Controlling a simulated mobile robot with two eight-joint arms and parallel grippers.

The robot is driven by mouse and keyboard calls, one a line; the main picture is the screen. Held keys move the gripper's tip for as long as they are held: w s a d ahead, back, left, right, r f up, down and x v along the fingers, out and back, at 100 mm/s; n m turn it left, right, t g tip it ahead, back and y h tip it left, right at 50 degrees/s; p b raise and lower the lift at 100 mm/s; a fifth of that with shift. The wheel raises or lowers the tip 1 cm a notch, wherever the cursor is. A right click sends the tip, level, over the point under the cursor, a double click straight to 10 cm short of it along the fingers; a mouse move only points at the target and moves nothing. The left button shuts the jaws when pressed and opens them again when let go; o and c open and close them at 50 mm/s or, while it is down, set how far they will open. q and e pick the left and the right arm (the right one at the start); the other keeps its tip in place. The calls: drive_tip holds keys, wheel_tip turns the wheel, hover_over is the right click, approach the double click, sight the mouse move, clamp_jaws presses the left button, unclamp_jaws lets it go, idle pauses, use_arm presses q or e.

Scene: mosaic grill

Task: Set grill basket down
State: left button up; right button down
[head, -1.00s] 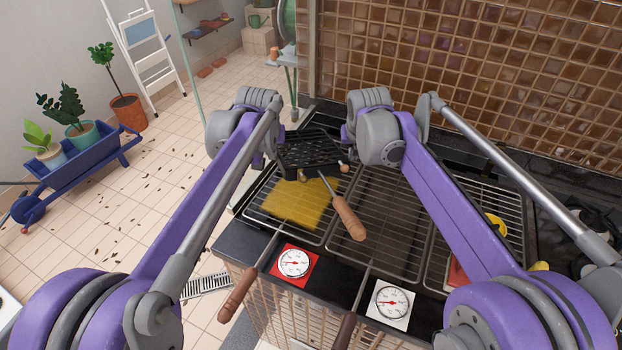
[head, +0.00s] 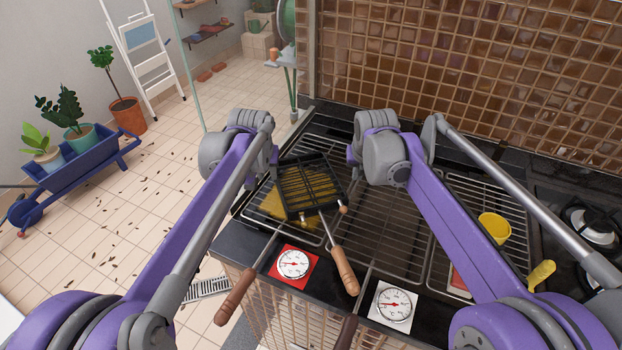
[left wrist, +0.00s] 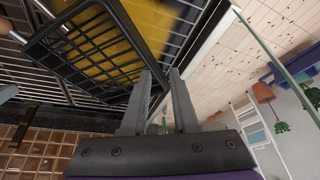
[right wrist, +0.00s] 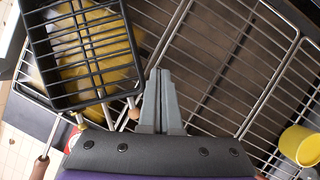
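The black wire grill basket (head: 312,187) is over the left grill grate (head: 324,231), its wooden handle (head: 345,270) pointing toward the front edge. I cannot tell whether it rests flat on the grate. In the head view both gripper tips are mostly hidden by my wrists.
A yellow patch (head: 273,205) lies under the basket. Two dial gauges (head: 293,264) (head: 394,304) sit at the front. A yellow cup (head: 494,227) stands on the right grate. The middle grate (head: 388,225) is bare; a tiled wall (head: 480,80) stands behind.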

drive_tip(key=c, duration=1.2)
unclamp_jaws()
drive_tip(key=shift+o, duration=0.2)
use_arm(q)
drive_tip(key=v, duration=1.2)
use_arm(e)
drive_tip(key=v, duration=1.2)
use_arm(q)
drive_tip(key=shift+f, duration=0.1)
use_arm(e)
drive_tip(key=shift+s+f, duration=0.1)
